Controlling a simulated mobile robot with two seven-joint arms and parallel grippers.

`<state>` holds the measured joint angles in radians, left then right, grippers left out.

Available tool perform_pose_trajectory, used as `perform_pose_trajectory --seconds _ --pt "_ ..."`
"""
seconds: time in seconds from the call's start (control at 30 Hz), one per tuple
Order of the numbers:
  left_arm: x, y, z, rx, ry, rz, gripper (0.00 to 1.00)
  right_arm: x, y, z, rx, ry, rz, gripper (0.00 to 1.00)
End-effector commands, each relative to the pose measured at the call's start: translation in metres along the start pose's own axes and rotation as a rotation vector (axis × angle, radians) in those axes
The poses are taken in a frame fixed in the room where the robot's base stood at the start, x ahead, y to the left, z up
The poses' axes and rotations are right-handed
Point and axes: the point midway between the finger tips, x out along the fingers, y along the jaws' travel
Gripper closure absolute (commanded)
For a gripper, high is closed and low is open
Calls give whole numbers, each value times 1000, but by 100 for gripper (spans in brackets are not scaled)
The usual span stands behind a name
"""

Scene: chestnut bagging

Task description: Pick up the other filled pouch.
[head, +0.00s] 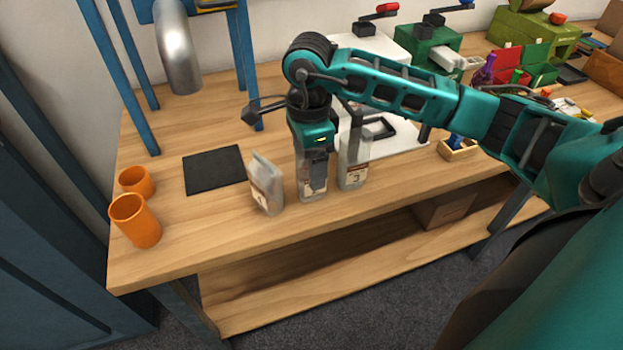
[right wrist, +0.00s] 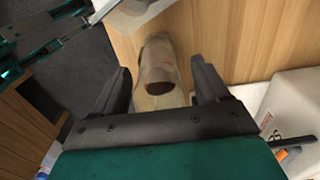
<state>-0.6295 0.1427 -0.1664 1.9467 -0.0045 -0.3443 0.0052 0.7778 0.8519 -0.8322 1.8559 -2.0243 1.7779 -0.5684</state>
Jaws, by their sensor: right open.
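Three clear, labelled pouches stand in a row near the table's front edge in the head view: a left pouch (head: 266,186), a middle pouch (head: 314,194) and a right pouch (head: 355,172). My right gripper (head: 314,172) points down over the middle pouch and hides part of it. In the right wrist view, a pouch with brown contents (right wrist: 157,75) lies between the open fingers of my right gripper (right wrist: 163,88), with a gap on each side. My left gripper does not show in the head view.
Two orange cups (head: 136,220) stand at the left, near a dark mat (head: 213,170). A metal spout (head: 177,48) hangs behind. A white machine (head: 368,42) and a green machine (head: 428,48) stand at the back. A small wooden tray (head: 459,152) lies right of the pouches.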

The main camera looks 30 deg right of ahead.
Motion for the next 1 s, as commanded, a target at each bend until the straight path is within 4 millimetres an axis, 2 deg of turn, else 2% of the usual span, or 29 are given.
perform_pose_trajectory --seconds 0.03,0.17,0.43,1.0 --pt "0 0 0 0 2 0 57 8 1 0 0 1 4 26" --pt "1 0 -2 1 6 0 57 20 0 0 0 0 2 26" --pt "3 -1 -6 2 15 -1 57 22 0 0 0 0 -1 26" --pt "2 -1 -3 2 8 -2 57 21 0 0 0 0 -1 81"
